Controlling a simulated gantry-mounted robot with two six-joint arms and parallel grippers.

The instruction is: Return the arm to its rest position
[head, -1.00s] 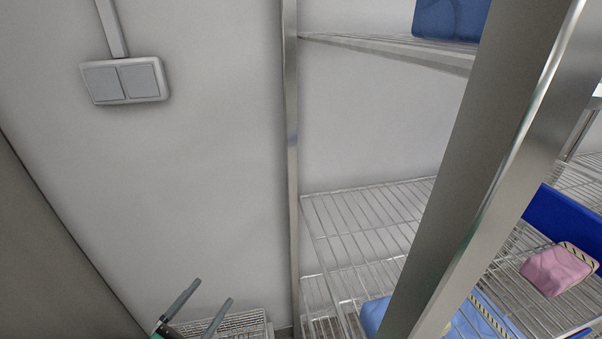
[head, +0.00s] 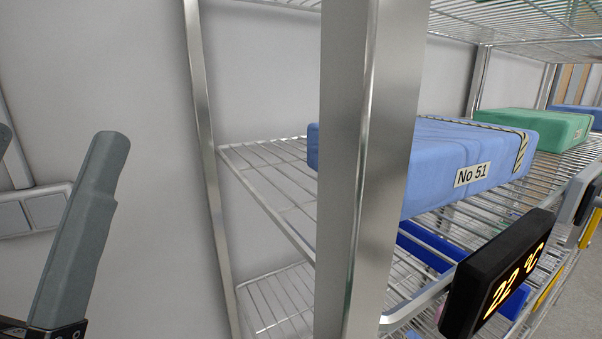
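My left gripper (head: 58,140) is large at the left edge of the head view, with its fingers pointing up. One grey finger shows nearly whole; the other is cut off by the picture edge. The fingers stand wide apart with nothing seen between them, so it is open. It is in front of the pale wall, left of the rack's posts and apart from them in the picture. The rest of this arm is out of view. My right gripper is not in view.
A metal wire rack fills the middle and right, with a wide front post (head: 370,170). On it lie a blue package (head: 440,160) marked "No 51" and a green package (head: 540,128). A black temperature display (head: 497,275) hangs at the front. A wall switch (head: 45,208) is behind the gripper.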

